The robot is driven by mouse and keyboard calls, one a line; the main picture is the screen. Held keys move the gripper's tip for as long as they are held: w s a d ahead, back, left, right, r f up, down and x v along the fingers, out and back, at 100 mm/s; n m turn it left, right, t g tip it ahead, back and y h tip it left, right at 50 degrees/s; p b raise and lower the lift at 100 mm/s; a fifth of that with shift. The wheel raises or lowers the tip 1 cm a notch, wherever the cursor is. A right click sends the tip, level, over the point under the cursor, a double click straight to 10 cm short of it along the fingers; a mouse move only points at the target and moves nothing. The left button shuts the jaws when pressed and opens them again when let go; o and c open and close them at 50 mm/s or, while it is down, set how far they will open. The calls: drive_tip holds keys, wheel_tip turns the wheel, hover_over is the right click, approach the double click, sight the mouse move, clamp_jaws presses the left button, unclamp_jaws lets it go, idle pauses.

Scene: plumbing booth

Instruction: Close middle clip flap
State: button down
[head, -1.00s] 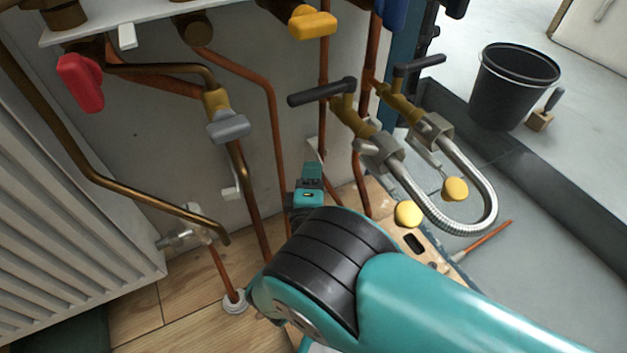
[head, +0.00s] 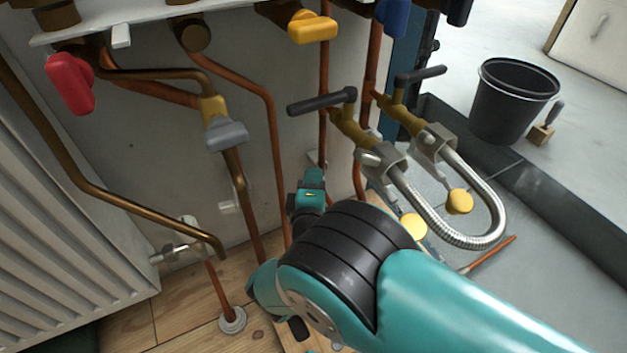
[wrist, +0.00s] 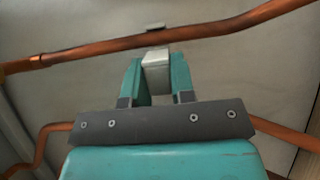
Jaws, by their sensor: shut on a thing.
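The middle clip is a pale clip on a copper pipe (wrist: 225,29). Its flap (wrist: 156,74) shows in the wrist view as a light grey block at the pipe's lower edge. A small pale piece of the clip (wrist: 155,26) shows on the pipe's other side. My gripper (wrist: 157,80) has its two teal fingers on either side of the flap, shut on it. Whether the flap is latched cannot be told. In the head view my gripper (head: 313,176) is low by the wall, and a small pale part of the clip (head: 315,158) shows just above it.
Another pale clip (head: 229,207) sits on the wall to the left. A brass valve with a grey handle (head: 226,133) is above it. A braided hose (head: 450,232) loops close on the right of my arm. A radiator (head: 60,220) stands left, and a black bucket (head: 512,100) stands back right.

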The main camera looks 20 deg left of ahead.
drive_tip(key=shift+d+r, duration=0.1)
drive_tip(key=n+y+p, duration=0.1)
drive_tip(key=p, duration=0.1)
drive_tip(key=n+g+y+p, duration=0.1)
drive_tip(key=y+p, duration=0.1)
drive_tip(key=shift+w+d+r, duration=0.1)
drive_tip(key=shift+d+r, duration=0.05)
drive_tip(key=shift+d, duration=0.2)
drive_tip(key=n+g+y+p, duration=0.2)
drive_tip(key=shift+d+y, duration=0.2)
drive_tip(key=shift+y, duration=0.2)
drive_tip(key=shift+w+d+f+n+g+y+p, duration=0.1)
drive_tip(key=shift+f+n+g+y+p, duration=0.1)
drive_tip(key=shift+n+g+y, duration=0.35)
drive_tip(key=shift+d+f+n+g+y+p, duration=0.1)
drive_tip(key=shift+n+g+y+p, duration=0.05)
drive_tip(key=shift+n+g+y, duration=0.35)
drive_tip(key=c, duration=1)
unclamp_jaws()
drive_tip(key=shift+o, duration=0.2)
drive_tip(key=shift+r+p, duration=0.1)
drive_tip(key=shift+p, duration=0.2)
